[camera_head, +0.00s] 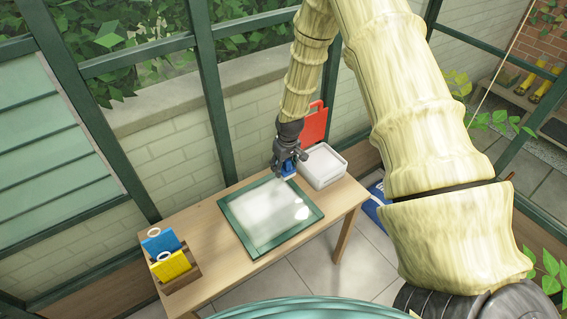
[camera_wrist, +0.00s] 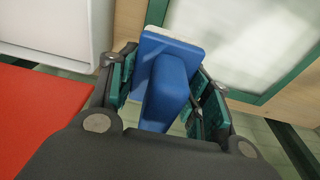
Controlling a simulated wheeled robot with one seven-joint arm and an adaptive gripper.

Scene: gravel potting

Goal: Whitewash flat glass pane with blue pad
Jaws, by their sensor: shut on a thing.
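My gripper (camera_head: 287,161) is shut on the handle of a blue pad (camera_head: 289,171), between the glass pane's far right corner and the white tray. In the wrist view, the pad (camera_wrist: 166,88) shows a blue handle, a flat blue back and a pale edge between my fingers (camera_wrist: 163,95). The glass pane (camera_head: 231,218) lies flat on the table in a dark green frame. Its middle looks cloudy white and uneven, with bright patches; its coverage is hard to tell from glare. The pane also shows at upper right in the wrist view (camera_wrist: 240,45). The pad's face is hidden.
A white tray (camera_head: 336,176) stands on the wooden table (camera_head: 205,222) right of my gripper, with a red panel (camera_head: 315,124) behind it. A wooden holder (camera_head: 182,282) with a blue piece (camera_head: 160,242) and a yellow piece (camera_head: 171,266) stands at the left end.

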